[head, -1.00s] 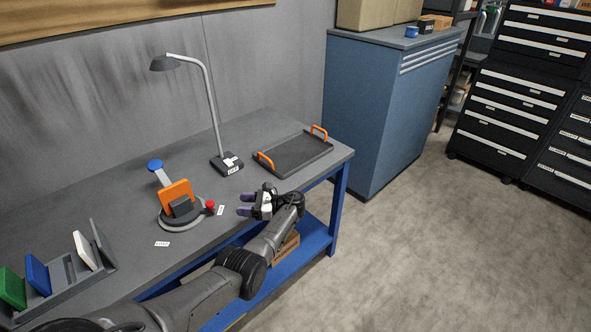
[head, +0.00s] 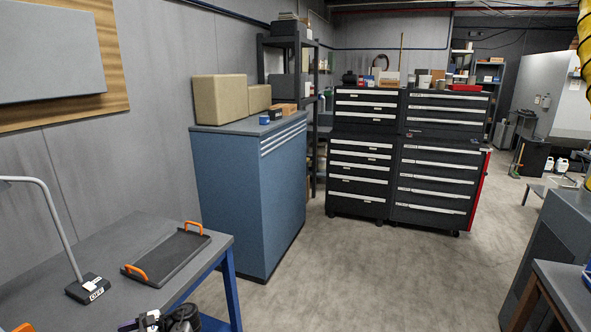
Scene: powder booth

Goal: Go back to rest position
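My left gripper (head: 138,323) shows at the bottom edge of the head view, just off the front edge of the grey workbench (head: 135,234). Only its top part is in the picture. Its fingertips are mostly cut off, so I cannot tell whether it is open or shut. My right gripper is not in view.
A dark tray with orange handles (head: 168,256) and a desk lamp (head: 88,288) with an OFF label stand on the bench. A blue cabinet (head: 240,195) is beyond it. Black drawer cabinets (head: 410,155) stand behind open floor (head: 380,265). Another bench (head: 565,290) is at right.

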